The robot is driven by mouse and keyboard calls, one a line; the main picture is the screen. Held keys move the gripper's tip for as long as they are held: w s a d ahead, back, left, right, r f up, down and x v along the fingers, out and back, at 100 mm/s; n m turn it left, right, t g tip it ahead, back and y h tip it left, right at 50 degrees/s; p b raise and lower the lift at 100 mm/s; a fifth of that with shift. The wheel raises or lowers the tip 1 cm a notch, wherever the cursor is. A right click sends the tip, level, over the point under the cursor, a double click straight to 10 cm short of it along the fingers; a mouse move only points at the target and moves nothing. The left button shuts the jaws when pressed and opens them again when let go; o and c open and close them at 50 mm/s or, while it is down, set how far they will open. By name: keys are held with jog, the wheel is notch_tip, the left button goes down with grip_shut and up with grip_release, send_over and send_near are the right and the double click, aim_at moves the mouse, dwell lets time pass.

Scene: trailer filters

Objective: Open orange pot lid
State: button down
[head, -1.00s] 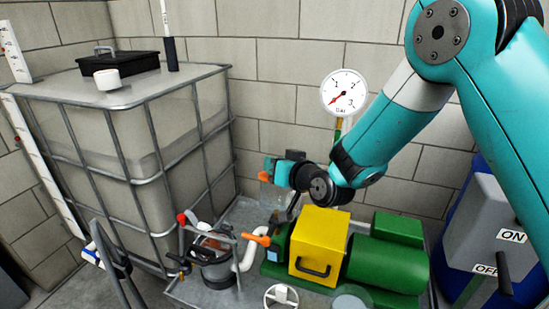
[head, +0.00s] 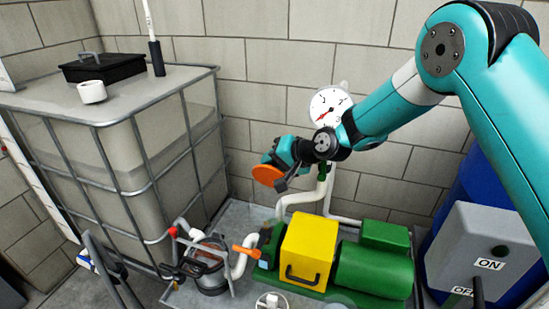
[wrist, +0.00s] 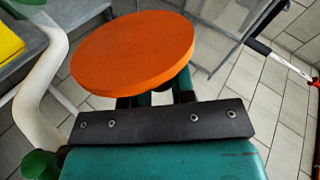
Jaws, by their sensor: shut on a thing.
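The orange pot lid (head: 267,175) is a flat round disc, held in the air by my gripper (head: 279,172). In the wrist view the lid (wrist: 135,50) sits in front of the fingers, with its broad face in view and tilted. My gripper (wrist: 160,98) is shut on it; the lid hides the fingertips and the exact grip. The grey pot (head: 211,276) stands low on the metal skid, left of the green and yellow pump and well below the lid. Clamp parts and rods partly cover its top, and I cannot see clearly inside it.
The pump with its yellow cover (head: 308,250) and a white pipe (head: 243,262) stand right of the pot. A pressure gauge (head: 329,106) is behind my gripper. A caged tank (head: 75,150) fills the left. A blue barrel with a grey switch box (head: 490,240) is at the right.

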jog(key=shift+w+m, duration=0.25)
jog(key=shift+m, duration=0.05)
jog(key=shift+w+d, duration=0.1)
dwell(0.3)
